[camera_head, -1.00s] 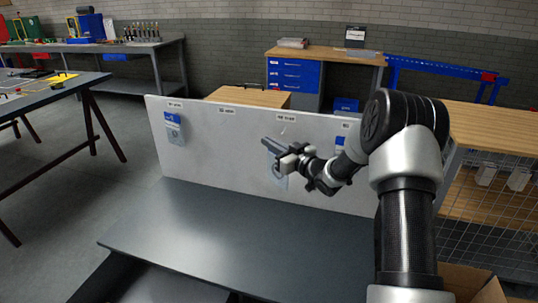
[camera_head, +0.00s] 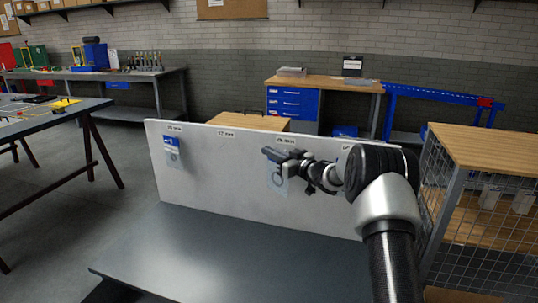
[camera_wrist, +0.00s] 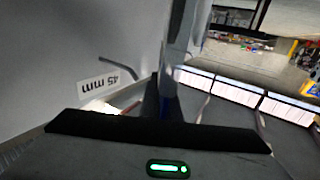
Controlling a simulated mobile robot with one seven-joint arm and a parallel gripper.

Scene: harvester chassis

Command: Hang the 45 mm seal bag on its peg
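The white peg board (camera_head: 225,165) stands upright on the bench, with size labels along its top. The 45 mm label (camera_head: 286,141) is just above my gripper (camera_head: 274,156); in the wrist view the label (camera_wrist: 99,87) is upside down, with a thin bent peg (camera_wrist: 118,67) beside it. My gripper is shut on the 45 mm seal bag (camera_head: 280,184), a clear bag with a ring inside that hangs below it in front of the board. The bag (camera_wrist: 180,45) is seen nearly edge-on in the wrist view, apart from the peg's visible tip. The gripper hides the bag's top in the head view.
Another bag with a blue header (camera_head: 172,152) hangs under the leftmost label. The space under the second label (camera_head: 226,134) is bare. The grey bench top (camera_head: 210,250) is clear. A wire-mesh shelf (camera_head: 470,210) stands to the right.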

